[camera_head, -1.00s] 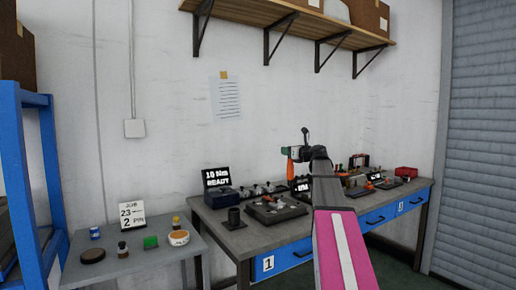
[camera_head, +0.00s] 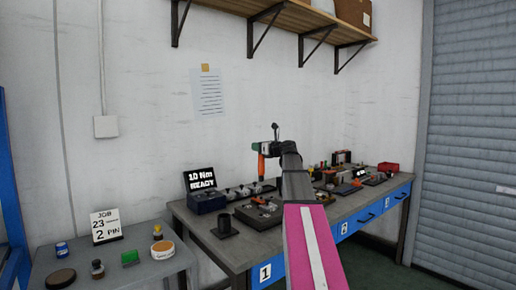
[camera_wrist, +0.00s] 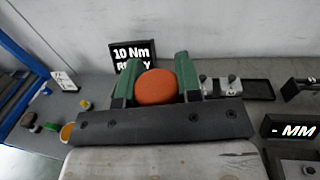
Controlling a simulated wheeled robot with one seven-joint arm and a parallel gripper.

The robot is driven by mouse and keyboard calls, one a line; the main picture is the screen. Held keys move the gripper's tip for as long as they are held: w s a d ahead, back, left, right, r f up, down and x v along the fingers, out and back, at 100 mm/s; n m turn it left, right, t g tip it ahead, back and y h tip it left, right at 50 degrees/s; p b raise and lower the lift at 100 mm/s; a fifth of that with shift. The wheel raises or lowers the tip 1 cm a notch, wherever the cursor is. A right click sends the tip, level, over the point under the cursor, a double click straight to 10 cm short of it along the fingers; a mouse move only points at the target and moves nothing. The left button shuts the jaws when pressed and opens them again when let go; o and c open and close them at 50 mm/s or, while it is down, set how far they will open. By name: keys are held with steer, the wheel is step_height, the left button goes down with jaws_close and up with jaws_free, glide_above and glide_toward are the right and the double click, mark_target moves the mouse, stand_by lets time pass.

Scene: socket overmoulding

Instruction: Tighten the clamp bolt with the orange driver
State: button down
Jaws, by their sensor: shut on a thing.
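My gripper (camera_wrist: 157,85) is shut on the orange driver, with a green finger on each side of its round orange end (camera_wrist: 155,87) in the wrist view. In the head view the orange driver (camera_head: 261,165) hangs below my gripper (camera_head: 266,148), above the bench and apart from it. A dark fixture plate with small metal parts (camera_head: 258,210) lies on the bench below and beside my arm. The clamp bolt is too small to make out. A display reading "10 Nm READY" (camera_head: 200,180) stands behind; it also shows in the wrist view (camera_wrist: 133,54).
The grey bench (camera_head: 238,250) has a black cup (camera_head: 225,226) at its left end and a row of metal parts near the wall. A lower side table (camera_head: 125,275) holds a "JOB 23, 2 PIN" sign (camera_head: 105,226) and small pots. A red bin (camera_head: 388,167) is at the far right.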

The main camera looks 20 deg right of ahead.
mark_target(259, 161)
steer(key=shift+f, duration=4.8)
stand_by(1.5)
steer(key=shift+r, duration=2.6)
